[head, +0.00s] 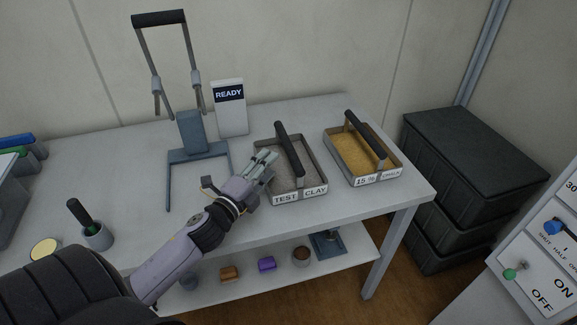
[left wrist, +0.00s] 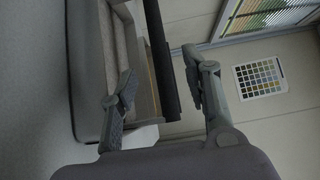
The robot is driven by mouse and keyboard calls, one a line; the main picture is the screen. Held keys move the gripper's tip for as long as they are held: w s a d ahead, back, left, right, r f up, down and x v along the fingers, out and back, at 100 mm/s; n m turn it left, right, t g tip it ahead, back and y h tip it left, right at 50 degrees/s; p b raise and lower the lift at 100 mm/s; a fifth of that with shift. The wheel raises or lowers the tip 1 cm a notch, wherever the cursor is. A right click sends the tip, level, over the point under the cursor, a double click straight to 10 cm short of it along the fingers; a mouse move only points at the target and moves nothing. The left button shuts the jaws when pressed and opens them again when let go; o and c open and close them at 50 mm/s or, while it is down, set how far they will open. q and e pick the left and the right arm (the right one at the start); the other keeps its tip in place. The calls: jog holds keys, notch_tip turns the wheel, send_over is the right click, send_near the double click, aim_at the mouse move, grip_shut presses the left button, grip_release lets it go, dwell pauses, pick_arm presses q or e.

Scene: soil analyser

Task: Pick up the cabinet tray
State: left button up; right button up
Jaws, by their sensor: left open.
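A grey metal tray labelled TEST CLAY (head: 296,196) stands on the table with grey soil in it and a dark bar handle (head: 290,150) across its top. A similar tray (head: 376,178) with yellow grains, its label starting with 15, stands to its right. I cannot tell from labels which is the cabinet tray. My left gripper (head: 266,158) is at the left side of the TEST CLAY tray, by the handle. In the left wrist view its fingers (left wrist: 158,80) are open, with the dark handle (left wrist: 160,50) showing between them, apparently not gripped. My right gripper is out of view.
A grey-blue press stand (head: 191,135) with a black-topped lever and a READY display (head: 230,108) stand behind. A cup with a dark-handled tool (head: 97,236) is at left. Dark crates (head: 470,150) are stacked right of the table. The lower shelf (head: 340,258) holds small items.

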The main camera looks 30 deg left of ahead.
aim_at(288, 146)
pick_arm(q)
jog(key=w, duration=0.3)
jog(key=shift+w+f, duration=0.1)
jog(key=shift+w, duration=0.2)
jog(key=shift+w+a+b, duration=0.1)
jog(key=shift+w+b, duration=0.2)
jog(key=shift+w, duration=0.95)
jog(key=w+b, duration=0.1)
jog(key=w, duration=0.2)
jog(key=shift+w, duration=0.65)
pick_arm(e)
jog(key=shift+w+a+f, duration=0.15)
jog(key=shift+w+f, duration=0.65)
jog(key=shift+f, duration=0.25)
pick_arm(q)
jog(key=shift+c, duration=0.5)
grip_shut()
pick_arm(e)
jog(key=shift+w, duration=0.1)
